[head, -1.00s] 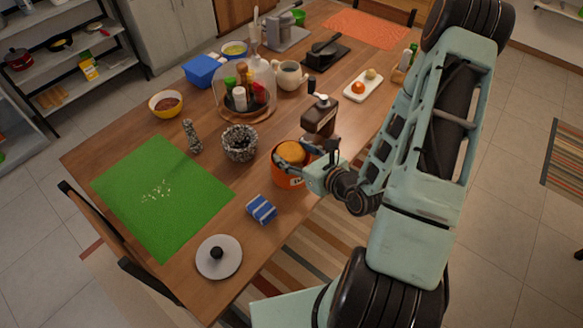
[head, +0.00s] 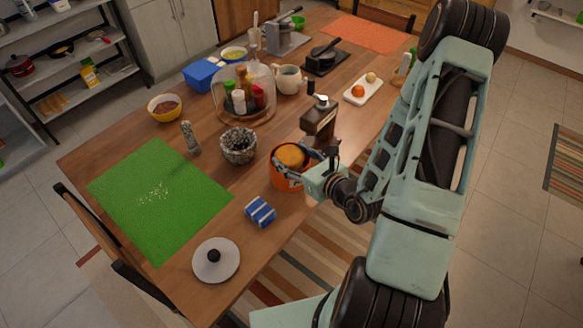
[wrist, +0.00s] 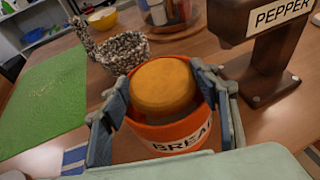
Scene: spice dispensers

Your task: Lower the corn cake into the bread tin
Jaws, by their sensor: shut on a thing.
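The corn cake (wrist: 163,86) is a round golden-yellow cake. It also shows in the head view (head: 290,155). My gripper (wrist: 165,95) is shut on it, with one finger on each side. The bread tin (wrist: 168,134) is orange with a white label reading "BREA", the rest hidden by my finger. In the head view the tin (head: 280,178) stands near the table's front edge. The cake is at the tin's mouth, its top above the rim. Its underside is hidden, so I cannot tell whether it touches the tin's bottom.
A brown pepper dispenser (wrist: 270,45) stands close to the right of the tin. A speckled stone mortar (head: 238,146) is behind left. A green mat (head: 160,200) covers the table's left end.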

